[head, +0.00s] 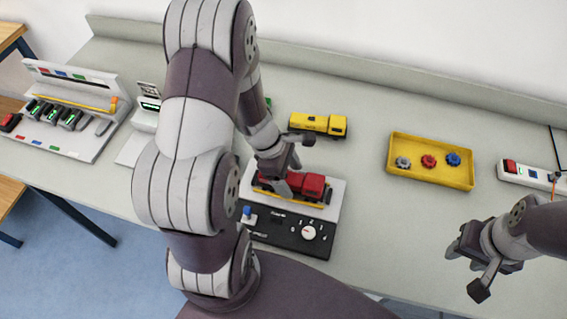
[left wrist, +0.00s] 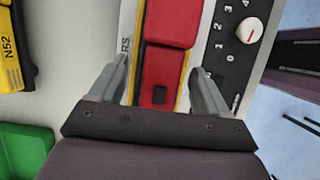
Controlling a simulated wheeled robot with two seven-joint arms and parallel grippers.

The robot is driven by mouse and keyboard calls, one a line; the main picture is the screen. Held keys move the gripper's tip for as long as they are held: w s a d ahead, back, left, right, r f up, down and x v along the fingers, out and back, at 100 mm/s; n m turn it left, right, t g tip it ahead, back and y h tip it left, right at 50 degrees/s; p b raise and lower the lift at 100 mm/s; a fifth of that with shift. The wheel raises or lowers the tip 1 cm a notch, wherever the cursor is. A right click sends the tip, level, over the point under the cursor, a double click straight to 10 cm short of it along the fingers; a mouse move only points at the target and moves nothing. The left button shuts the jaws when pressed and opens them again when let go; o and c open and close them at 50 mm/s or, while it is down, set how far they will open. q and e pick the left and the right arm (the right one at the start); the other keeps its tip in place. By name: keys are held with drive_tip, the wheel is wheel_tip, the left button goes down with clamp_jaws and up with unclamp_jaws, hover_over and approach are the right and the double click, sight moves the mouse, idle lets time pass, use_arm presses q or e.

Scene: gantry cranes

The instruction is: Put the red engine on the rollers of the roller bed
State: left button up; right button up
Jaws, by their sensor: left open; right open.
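The red engine (head: 308,185) sits on the roller bed (head: 334,203), between its yellow side rails, partly hidden by my left gripper in the head view. The roller bed has a pale top and a black panel with a white dial and a blue knob. My left gripper (head: 282,163) is open over the engine. In the left wrist view the red engine (left wrist: 171,22) lies between the two apart fingers, with no clear grip on it. The rollers under the engine are hidden. My right gripper (head: 466,270) is open and empty at the lower right.
A yellow engine (head: 319,124) stands behind the bed. A yellow tray (head: 460,182) with three coloured knobs is to the right, then a white power strip (head: 530,175). A rack of devices (head: 62,110) is at the left. A green object (left wrist: 25,150) shows in the left wrist view.

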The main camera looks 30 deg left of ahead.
use_arm(q)
drive_tip(key=p+v, duration=0.1)
drive_tip(key=v, duration=0.9)
drive_tip(key=s+d+r+m+y, duration=0.1)
drive_tip(key=d+m+y, duration=0.1)
drive_tip(key=m, duration=0.8)
drive_tip(key=s+d+r+m+y, duration=0.1)
drive_tip(key=d+m, duration=0.3)
drive_tip(key=m, duration=0.6)
drive_tip(key=shift+s+d+r+m+y, duration=0.25)
drive_tip(key=shift+s+r+m+y, duration=0.15)
drive_tip(key=shift+s+y, duration=0.25)
drive_tip(key=shift+d, duration=0.1)
